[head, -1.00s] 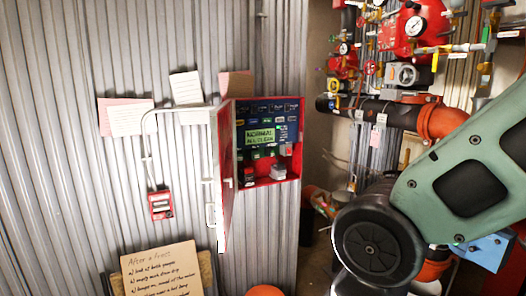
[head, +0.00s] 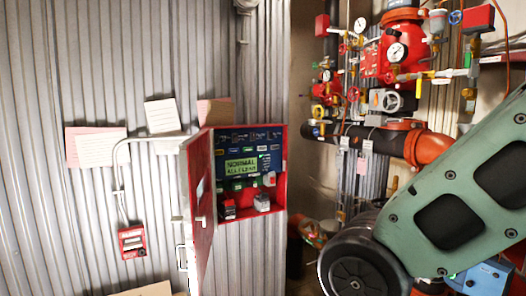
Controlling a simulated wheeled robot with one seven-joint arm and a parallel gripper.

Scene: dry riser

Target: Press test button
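A red alarm panel box (head: 281,190) is fixed to the corrugated wall in the head view. Its red door (head: 200,210) stands open to the left. Inside is a blue panel face with a lit green display (head: 242,167) reading "NORMAL", its second line hard to read. Small labelled buttons (head: 238,185) show below the display; I cannot tell which is the test button. Small blocks (head: 262,202) sit on the box's bottom ledge. My green arm is at the right, well apart from the box. My gripper is out of view.
A red call point (head: 132,241) hangs on the wall left of the door, fed by a grey conduit. Paper notes (head: 100,147) are above it. Red valves, gauges (head: 396,52) and pipework (head: 430,147) crowd the right, behind my arm.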

